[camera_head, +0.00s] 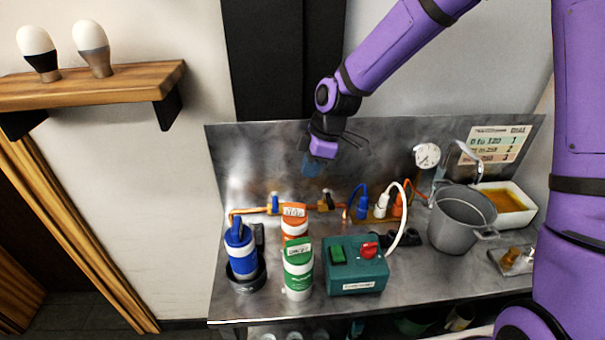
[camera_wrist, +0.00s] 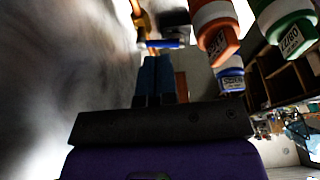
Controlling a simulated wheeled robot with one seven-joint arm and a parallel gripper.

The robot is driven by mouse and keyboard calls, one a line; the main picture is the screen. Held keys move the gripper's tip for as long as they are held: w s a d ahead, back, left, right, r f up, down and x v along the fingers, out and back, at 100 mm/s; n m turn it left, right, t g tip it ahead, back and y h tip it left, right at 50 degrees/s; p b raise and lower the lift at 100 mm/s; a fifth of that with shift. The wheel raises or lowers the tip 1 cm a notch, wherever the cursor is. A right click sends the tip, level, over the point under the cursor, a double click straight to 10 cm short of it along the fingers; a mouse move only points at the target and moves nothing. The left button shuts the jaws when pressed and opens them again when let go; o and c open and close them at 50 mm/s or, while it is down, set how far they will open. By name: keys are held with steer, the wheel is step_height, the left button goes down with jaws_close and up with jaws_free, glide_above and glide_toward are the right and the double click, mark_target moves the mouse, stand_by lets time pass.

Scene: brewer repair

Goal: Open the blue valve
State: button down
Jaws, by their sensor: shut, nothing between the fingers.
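The blue valve (camera_head: 274,201) is a small blue handle on a copper pipe along the metal back panel, left of centre in the head view. In the wrist view its blue handle (camera_wrist: 165,43) lies crosswise just beyond my fingertips. My gripper (camera_head: 311,168) points down in front of the back panel, above and to the right of the valve. Its blue fingers (camera_wrist: 157,66) are together and empty in the wrist view. I see a gap between the fingertips and the handle in the head view.
Orange (camera_head: 294,222), green (camera_head: 298,268) and blue (camera_head: 241,250) bottles stand below the pipe. A teal box (camera_head: 355,266) with a red knob sits beside them. A grey pot (camera_head: 460,220) and a white tray (camera_head: 522,214) stand at the right. Hoses cross the middle.

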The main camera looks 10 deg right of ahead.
mark_target(275, 203)
steer(key=a+f, duration=0.6)
steer(key=f, duration=0.2)
steer(key=shift+a+f, duration=0.2)
steer(key=shift+f, duration=0.1)
